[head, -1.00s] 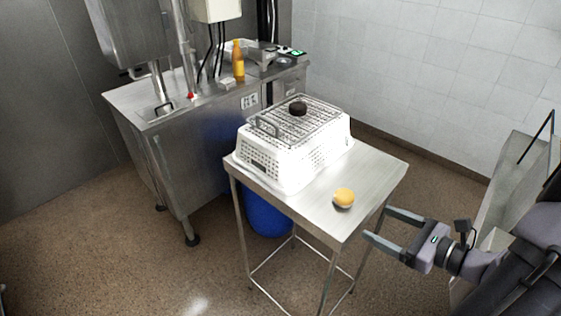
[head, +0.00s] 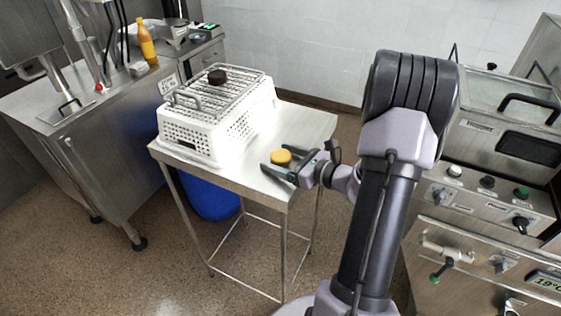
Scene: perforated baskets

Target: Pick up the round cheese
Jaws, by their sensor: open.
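The round cheese (head: 281,157), a small yellow-orange piece, sits on the steel table (head: 245,178), right of the white basket. My gripper (head: 273,157) comes in from the right with its jaws open. In the head view its two fingers lie on either side of the cheese, one behind it and one in front. I cannot tell whether a finger touches it or how high the fingers are above the tabletop.
A white perforated basket (head: 193,137) stands upside down on the table, with a wire rack (head: 220,97) and a dark round object (head: 217,77) on top. A steel counter with an orange bottle (head: 147,42) is at left, control-panel equipment (head: 478,205) at right.

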